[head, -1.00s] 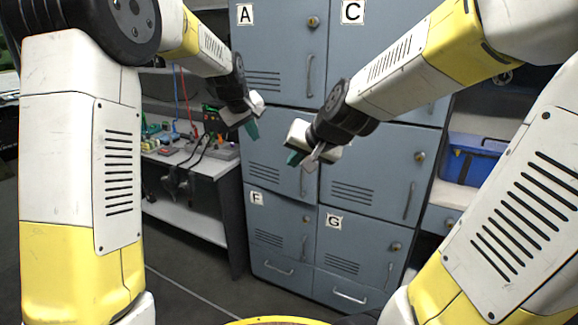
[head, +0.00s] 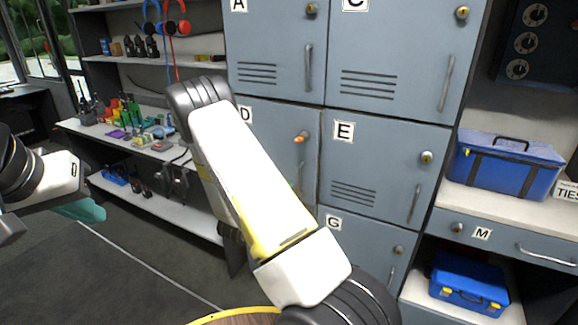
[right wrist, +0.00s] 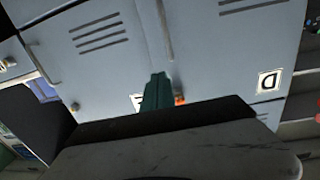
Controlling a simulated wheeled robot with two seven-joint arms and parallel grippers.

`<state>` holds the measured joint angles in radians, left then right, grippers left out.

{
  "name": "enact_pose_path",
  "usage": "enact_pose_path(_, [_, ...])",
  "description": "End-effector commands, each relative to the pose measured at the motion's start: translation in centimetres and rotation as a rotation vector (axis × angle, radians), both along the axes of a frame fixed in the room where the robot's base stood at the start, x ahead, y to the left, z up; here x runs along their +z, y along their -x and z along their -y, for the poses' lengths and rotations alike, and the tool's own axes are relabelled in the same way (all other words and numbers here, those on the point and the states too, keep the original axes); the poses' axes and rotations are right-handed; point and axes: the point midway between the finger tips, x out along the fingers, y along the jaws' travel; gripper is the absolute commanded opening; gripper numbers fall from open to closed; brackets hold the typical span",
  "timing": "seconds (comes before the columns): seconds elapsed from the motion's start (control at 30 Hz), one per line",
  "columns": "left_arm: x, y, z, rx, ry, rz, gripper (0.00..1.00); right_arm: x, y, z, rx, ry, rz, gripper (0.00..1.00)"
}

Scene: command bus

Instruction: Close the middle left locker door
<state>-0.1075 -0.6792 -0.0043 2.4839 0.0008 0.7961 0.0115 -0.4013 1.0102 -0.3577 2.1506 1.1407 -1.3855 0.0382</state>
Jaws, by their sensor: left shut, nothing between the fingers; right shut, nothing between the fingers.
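The middle left locker door, labelled D (head: 275,125), has an orange knob (head: 300,138) and sits nearly flush with its neighbours; I cannot tell whether it is fully shut. My right forearm covers its lower left part in the head view. The D door also shows, upside down, in the right wrist view (right wrist: 225,50). My right gripper (right wrist: 157,90) is shut and empty, its teal fingers pointing towards the lockers beside the orange knob; it is hidden in the head view. My left gripper (head: 85,210) is shut and empty at the far left, away from the lockers.
Lockers A (head: 265,50), C (head: 400,50), E (head: 375,165) and G (head: 370,245) surround door D. A bench with small items (head: 140,140) stands to the left. A blue toolbox (head: 505,165) rests on the right counter. Floor at lower left is clear.

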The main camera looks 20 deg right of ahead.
Motion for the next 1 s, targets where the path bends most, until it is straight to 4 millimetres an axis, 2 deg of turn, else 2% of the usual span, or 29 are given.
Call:
enact_pose_path(0.1, [-0.3,0.7,-0.1,-0.006,-0.011,0.002,0.0,0.0,0.2,0.4,-0.011,0.041,0.008,0.0])
enact_pose_path(0.23, [-0.4,0.7,-0.1,-0.007,-0.011,0.002,0.0,0.1,-0.4,1.4,-0.014,0.042,0.009,0.0])
enact_pose_path(0.7, [-0.3,0.6,-0.1,-0.006,-0.01,0.003,0.0,0.1,-5.9,9.1,-0.013,0.041,0.009,0.0])
enact_pose_path(1.0, [-0.3,0.6,-0.1,-0.006,-0.009,0.003,0.0,0.0,-7.7,11.4,-0.01,0.04,0.006,0.0])
